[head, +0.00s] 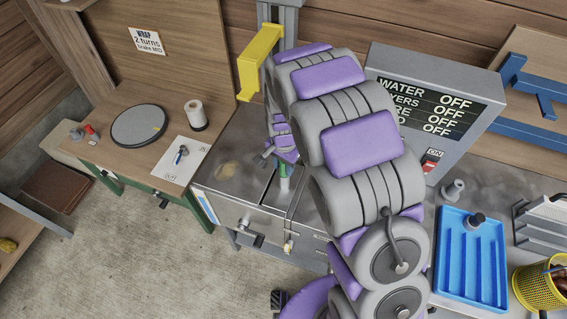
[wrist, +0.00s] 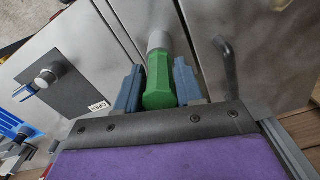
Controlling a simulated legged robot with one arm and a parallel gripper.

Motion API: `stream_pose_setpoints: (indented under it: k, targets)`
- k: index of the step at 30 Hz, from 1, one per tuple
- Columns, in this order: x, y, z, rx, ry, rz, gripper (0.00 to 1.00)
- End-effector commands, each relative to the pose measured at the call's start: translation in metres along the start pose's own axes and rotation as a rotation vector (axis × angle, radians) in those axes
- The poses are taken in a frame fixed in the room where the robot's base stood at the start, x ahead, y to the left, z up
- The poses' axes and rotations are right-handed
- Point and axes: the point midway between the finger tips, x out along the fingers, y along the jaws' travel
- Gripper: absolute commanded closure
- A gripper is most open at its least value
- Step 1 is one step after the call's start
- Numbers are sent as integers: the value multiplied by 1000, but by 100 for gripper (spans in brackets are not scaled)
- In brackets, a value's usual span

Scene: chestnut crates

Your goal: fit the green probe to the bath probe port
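The green probe (wrist: 158,82) lies between the two blue fingers of my gripper (wrist: 158,88) in the wrist view. The fingers press against both its sides. A pale grey cylinder (wrist: 159,40) lies at the probe's far end; I cannot tell whether it belongs to the probe or to the port. My arm hides much of the bath. The bath probe port is not clearly distinguishable.
A yellow bracket (head: 258,58) rises behind the bath. Right of my arm are a grey control box (head: 440,85), a blue tray (head: 468,262) and a yellow basket (head: 537,290).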

Motion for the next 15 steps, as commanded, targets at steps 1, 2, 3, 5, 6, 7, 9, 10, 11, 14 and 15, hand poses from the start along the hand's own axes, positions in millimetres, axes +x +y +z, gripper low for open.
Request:
stream_pose_setpoints:
  k: [1,2,3,5,6,7,9,10,11,14,15]
  targets:
    - [0,0,0,0,0,0,58]
    - [0,0,0,0,0,-1,55]
    - [0,0,0,0,0,0,51]
    - [0,0,0,0,0,0,46]
    - [0,0,0,0,0,0,42]
    - [0,0,0,0,0,0,39]
    - [0,0,0,0,0,0,38]
    - [0,0,0,0,0,0,38]
    - [0,0,0,0,0,0,38]
    - [-1,0,0,0,0,0,38]
    - [-1,0,0,0,0,0,38]
